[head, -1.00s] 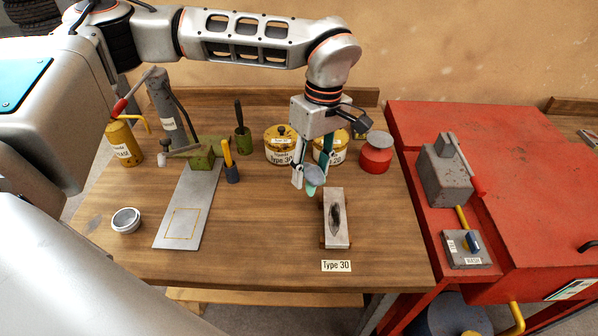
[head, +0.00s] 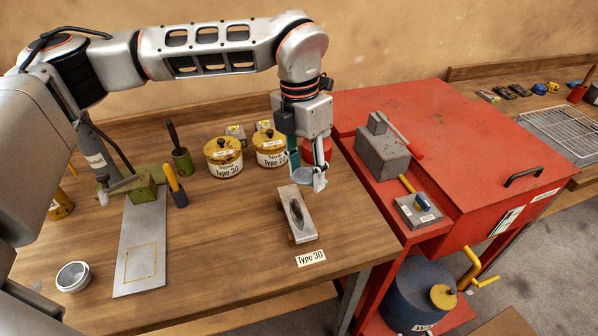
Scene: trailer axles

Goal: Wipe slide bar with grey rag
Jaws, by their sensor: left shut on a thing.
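A pale metal bar (head: 298,212) with a long dark mark on top, which looks like the slide bar, lies on a brown support on the wooden bench, behind the "Type 30" label. My left gripper (head: 307,174) is just behind the bar's far end, pointing down. It is shut on a small grey-blue cloth (head: 303,178), which looks like the grey rag. The cloth is partly hidden by the fingers; I cannot tell whether it touches the bar. My right gripper is out of view.
Yellow-lidded tins (head: 224,157) stand left of my gripper, and a red container (head: 317,150) is partly hidden behind it. A flat metal plate (head: 140,245) and a small round tin (head: 73,277) lie at left. A red cabinet (head: 440,140) adjoins the bench at right.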

